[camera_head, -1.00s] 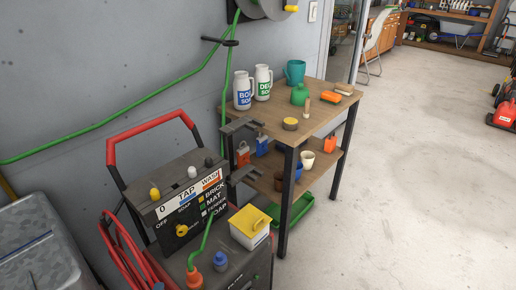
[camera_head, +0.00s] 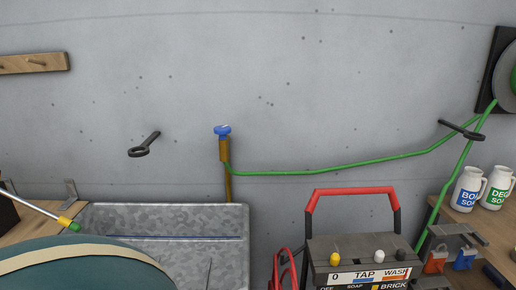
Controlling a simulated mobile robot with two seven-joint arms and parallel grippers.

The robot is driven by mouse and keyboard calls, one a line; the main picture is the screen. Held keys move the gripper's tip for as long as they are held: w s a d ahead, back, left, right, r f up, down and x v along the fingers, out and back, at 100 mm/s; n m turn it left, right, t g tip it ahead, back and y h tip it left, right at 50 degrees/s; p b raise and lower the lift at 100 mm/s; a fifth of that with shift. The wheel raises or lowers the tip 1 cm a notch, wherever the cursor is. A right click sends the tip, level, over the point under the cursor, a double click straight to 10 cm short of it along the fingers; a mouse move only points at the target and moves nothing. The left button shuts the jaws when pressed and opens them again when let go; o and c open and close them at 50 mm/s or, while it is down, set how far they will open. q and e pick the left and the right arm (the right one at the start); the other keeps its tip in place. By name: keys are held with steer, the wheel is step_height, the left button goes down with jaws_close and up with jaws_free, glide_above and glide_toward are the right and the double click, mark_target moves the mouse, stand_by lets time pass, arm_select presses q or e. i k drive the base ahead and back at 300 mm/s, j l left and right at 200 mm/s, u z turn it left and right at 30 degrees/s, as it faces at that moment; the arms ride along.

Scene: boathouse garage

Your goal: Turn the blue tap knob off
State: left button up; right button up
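The blue tap knob (camera_head: 222,131) sits on top of an upright brass tap pipe (camera_head: 226,165) in front of the grey wall, left of the picture's middle. Its handle looks roughly crosswise to the pipe; its exact turn is too small to tell. A green hose (camera_head: 340,168) runs from the tap to the right along the wall. Nothing touches the knob. Neither of my grippers is in view.
A galvanised metal basin (camera_head: 215,222) stands below the tap. A pressure washer with a red handle (camera_head: 350,190) is at its right. A teal rounded object (camera_head: 80,268) with a cream stripe and a wand (camera_head: 30,206) fill the lower left. A black ring hook (camera_head: 139,151) juts from the wall.

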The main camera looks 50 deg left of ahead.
mark_target(221, 131)
steer(key=u, duration=1.75)
